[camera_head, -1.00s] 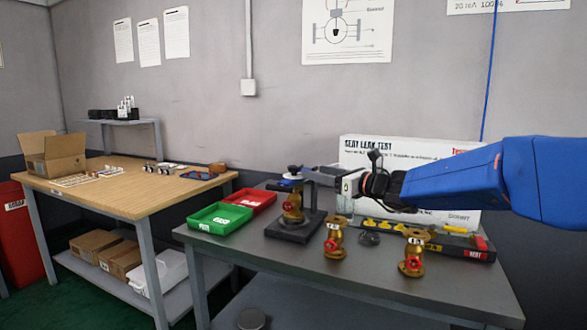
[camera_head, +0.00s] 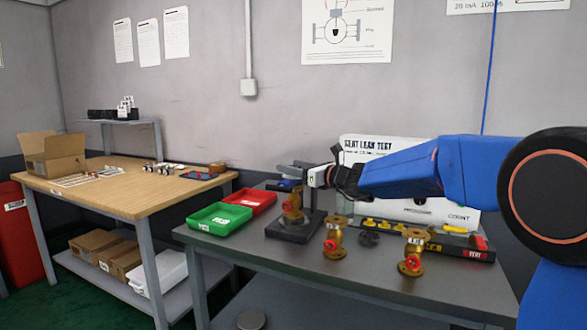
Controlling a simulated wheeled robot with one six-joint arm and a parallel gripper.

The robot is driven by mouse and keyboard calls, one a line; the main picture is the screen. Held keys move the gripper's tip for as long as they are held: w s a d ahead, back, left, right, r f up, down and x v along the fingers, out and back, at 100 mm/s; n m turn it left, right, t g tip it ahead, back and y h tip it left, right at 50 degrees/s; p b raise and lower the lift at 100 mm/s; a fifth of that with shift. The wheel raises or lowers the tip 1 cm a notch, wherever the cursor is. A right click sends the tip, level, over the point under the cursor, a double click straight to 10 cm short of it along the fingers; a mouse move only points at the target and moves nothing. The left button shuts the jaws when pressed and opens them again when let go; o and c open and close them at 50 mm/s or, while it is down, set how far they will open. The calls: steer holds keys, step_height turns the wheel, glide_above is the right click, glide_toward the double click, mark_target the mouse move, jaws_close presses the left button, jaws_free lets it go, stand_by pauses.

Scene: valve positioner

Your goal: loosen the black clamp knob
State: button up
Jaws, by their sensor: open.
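A dark clamp stand (camera_head: 314,226) stands near the left of the grey metal table. A brass valve (camera_head: 293,204) is upright on its base, under the clamp. My gripper (camera_head: 292,171) comes in from the right, at the top of the stand, with its fingers pointing left. It is open. The black clamp knob cannot be made out now; my gripper covers the place where it showed on top of the clamp. I cannot tell whether the fingers touch it.
A green tray (camera_head: 219,229) and a red tray (camera_head: 262,205) lie left of the stand. Two brass valves with red parts, one at front middle (camera_head: 334,238) and one further right (camera_head: 412,250), stand on the table. A white leak-test panel (camera_head: 400,150) is behind my arm.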

steer(key=c, duration=1.1)
steer(key=shift+o, duration=0.2)
steer(key=shift+n+g+y, duration=0.3)
steer(key=shift+g, duration=0.1)
steer(key=n+g+y, duration=0.1)
steer(key=n+g, duration=0.1)
steer(key=n+g+y, duration=0.1)
steer(key=g, duration=0.2)
steer(key=shift+w+n+y, duration=0.1)
steer(key=shift+n+y, duration=0.2)
steer(key=shift+n, duration=0.1)
steer(key=n+g, duration=0.3)
steer(key=g, duration=0.2)
steer(key=n+g, duration=0.3)
steer(key=g, duration=0.2)
steer(key=shift+s, duration=0.2)
steer(key=o, duration=1.1)
steer(key=shift+c, duration=0.2)
